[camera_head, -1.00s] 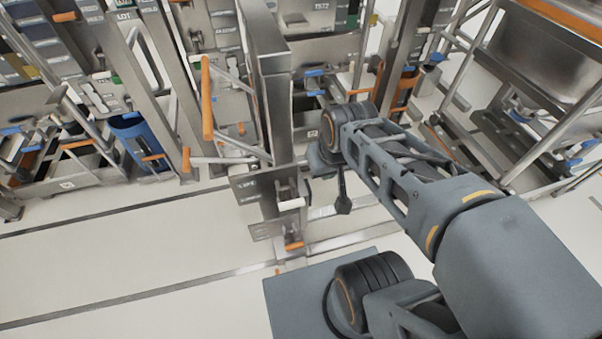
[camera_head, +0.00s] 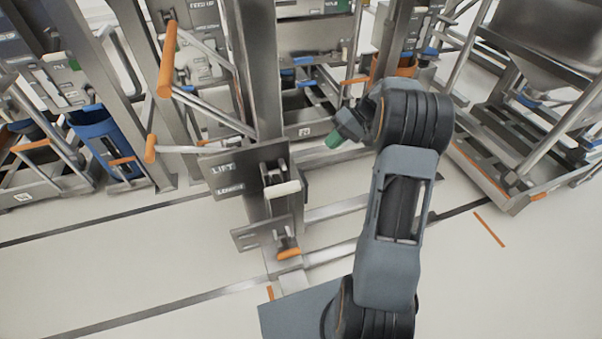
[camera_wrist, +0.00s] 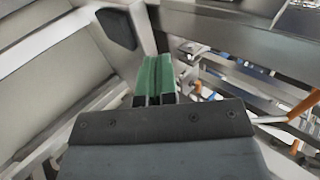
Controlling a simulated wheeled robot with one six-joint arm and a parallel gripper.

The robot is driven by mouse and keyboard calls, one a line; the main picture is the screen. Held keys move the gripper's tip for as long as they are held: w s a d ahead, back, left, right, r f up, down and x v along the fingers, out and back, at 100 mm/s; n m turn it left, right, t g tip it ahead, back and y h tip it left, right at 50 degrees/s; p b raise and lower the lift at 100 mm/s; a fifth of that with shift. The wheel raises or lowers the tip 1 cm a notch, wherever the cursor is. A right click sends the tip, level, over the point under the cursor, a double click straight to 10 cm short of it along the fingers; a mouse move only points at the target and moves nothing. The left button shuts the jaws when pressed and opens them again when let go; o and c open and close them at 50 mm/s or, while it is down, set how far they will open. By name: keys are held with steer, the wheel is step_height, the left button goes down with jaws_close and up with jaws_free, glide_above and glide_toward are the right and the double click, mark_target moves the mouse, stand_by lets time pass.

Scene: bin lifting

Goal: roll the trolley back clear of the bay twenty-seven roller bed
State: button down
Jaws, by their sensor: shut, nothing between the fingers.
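The steel upright (camera_head: 255,80) in the middle of the head view appears to be the trolley's mast. It carries a lever plate (camera_head: 225,172) marked LIFT, a white lever grip (camera_head: 282,189), a lower orange pedal or grip (camera_head: 288,253), and bars with an upper orange grip (camera_head: 167,60) and a lower orange grip (camera_head: 150,148). My gripper (camera_head: 338,137) is to the right of the mast, apart from the orange grips. In the wrist view its green fingers (camera_wrist: 155,82) are together with nothing between them. I cannot make out the bay twenty-seven roller bed.
A blue tube holder (camera_head: 103,140) and several labelled racks stand at the left. A steel bin (camera_head: 550,45) sits over a wheeled frame (camera_head: 515,200) at the right. Pale floor (camera_head: 130,262) with dark strips is clear at the front left.

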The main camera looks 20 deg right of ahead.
steer(key=f, duration=0.1)
steer(key=b, duration=0.4)
glide_toward(290, 174)
steer(key=a+f, duration=0.1)
steer(key=f, duration=0.1)
steer(key=a+f, duration=0.1)
steer(key=w+f, duration=0.1)
steer(key=f, duration=0.1)
steer(key=shift+a+f, duration=0.35)
steer(key=shift+a, duration=0.8)
